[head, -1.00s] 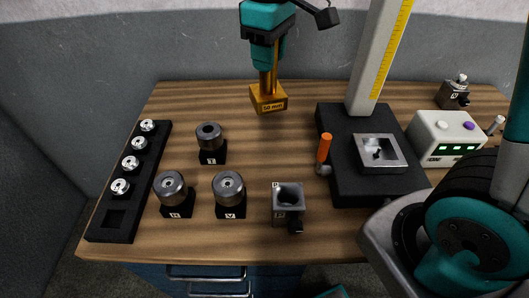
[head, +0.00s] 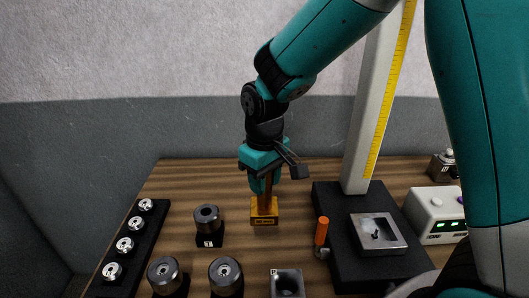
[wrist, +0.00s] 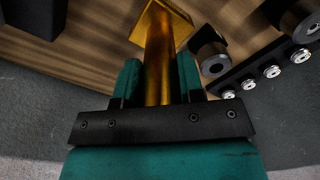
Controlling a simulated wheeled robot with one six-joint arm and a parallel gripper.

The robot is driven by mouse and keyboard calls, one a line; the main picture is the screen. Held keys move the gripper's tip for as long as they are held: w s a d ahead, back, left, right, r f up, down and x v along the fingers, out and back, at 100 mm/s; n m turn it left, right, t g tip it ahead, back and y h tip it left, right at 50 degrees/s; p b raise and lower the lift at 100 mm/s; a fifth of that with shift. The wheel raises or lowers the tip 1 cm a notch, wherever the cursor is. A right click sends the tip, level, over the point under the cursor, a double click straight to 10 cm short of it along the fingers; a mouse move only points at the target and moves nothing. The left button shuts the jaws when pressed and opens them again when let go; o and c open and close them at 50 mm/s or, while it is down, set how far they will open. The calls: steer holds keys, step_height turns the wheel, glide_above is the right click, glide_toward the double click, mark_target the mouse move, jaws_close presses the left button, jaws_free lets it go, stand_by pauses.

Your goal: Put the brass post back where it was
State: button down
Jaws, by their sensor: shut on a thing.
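The brass post (head: 264,212) is upright, a slim golden shaft on a square labelled base, behind the middle of the wooden bench. My gripper (head: 265,188) is shut on its shaft from above. In the wrist view the post (wrist: 160,60) stands between my two teal fingers, with its square base beyond their tips over the wood. The base is very low over the bench top or on it; I cannot tell if it touches. My fingers hide part of the shaft, and no mark for its place shows.
A black stand (head: 335,205) with a tall scaled column and an orange-handled tool (head: 322,232) are to the right. A black rack (head: 150,237) holds several silver pieces at far left. Bare wood surrounds the post.

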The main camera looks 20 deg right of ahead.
step_height(320, 180, down, 9)
steer(key=p, duration=0.1)
stand_by(0.4)
steer(key=shift+f, duration=0.1)
steer(key=c, duration=0.7)
jaws_free()
steer(key=shift+c, duration=0.2)
step_height(320, 180, up, 12)
steer(key=shift+f+b, duration=0.1)
steer(key=shift+b, duration=1)
steer(key=s+a+r+n+y, duration=0.1)
steer(key=s+a+r+y, duration=0.1)
steer(key=s, duration=0.8)
steer(key=s+a+r+n+y, duration=0.1)
steer(key=s+r, duration=0.3)
steer(key=s, duration=0.6)
steer(key=shift+a+r+y, duration=0.3)
steer(key=shift+a+y, duration=0.3)
steer(key=shift+a, duration=0.2)
